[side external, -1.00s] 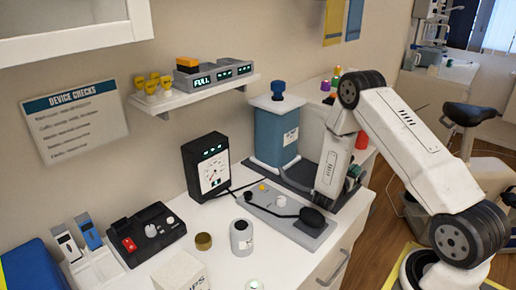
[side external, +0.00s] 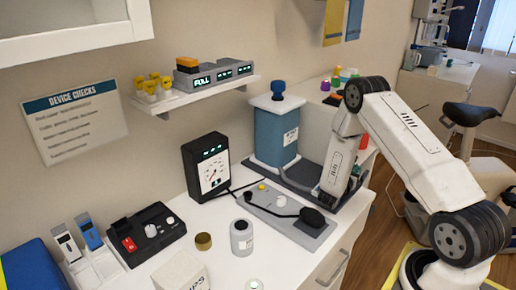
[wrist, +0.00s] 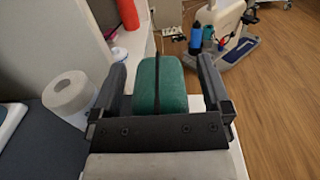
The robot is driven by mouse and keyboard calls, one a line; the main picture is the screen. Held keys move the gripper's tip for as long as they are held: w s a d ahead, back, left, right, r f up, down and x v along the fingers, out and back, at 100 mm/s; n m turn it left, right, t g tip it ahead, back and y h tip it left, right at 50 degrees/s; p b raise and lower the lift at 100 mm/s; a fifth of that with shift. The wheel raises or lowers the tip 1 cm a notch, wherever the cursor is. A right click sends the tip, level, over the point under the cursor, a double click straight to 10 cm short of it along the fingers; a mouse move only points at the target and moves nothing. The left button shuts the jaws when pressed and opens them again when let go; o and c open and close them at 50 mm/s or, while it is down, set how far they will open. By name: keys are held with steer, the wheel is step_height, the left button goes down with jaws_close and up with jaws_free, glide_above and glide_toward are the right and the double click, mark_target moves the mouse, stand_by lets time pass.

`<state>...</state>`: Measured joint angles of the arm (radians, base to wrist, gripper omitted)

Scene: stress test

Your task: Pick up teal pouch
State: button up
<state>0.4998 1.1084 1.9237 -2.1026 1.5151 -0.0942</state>
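The teal pouch (wrist: 172,85) is a rounded soft block with a dark band over its middle. In the wrist view it sits between the two fingers of my gripper (wrist: 162,82). The fingers are apart, and a gap shows on each side of the pouch. Its underside is hidden by the gripper body. In the side view my wrist points down at the right end of the counter, and it hides the fingertips and most or all of the pouch.
A white roll (wrist: 70,93) stands left of my gripper in the wrist view, with a red cylinder (wrist: 128,14) beyond. Open floor lies right.

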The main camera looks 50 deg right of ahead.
jaws_close()
steer(key=shift+r, duration=0.1)
steer(key=shift+r, duration=0.6)
steer(key=s+a+r, duration=0.8)
steer(key=s+r, duration=0.2)
steer(key=r, duration=0.1)
steer(key=shift+s+a+r, duration=0.3)
steer(key=shift+s+a, duration=0.1)
stand_by(0.4)
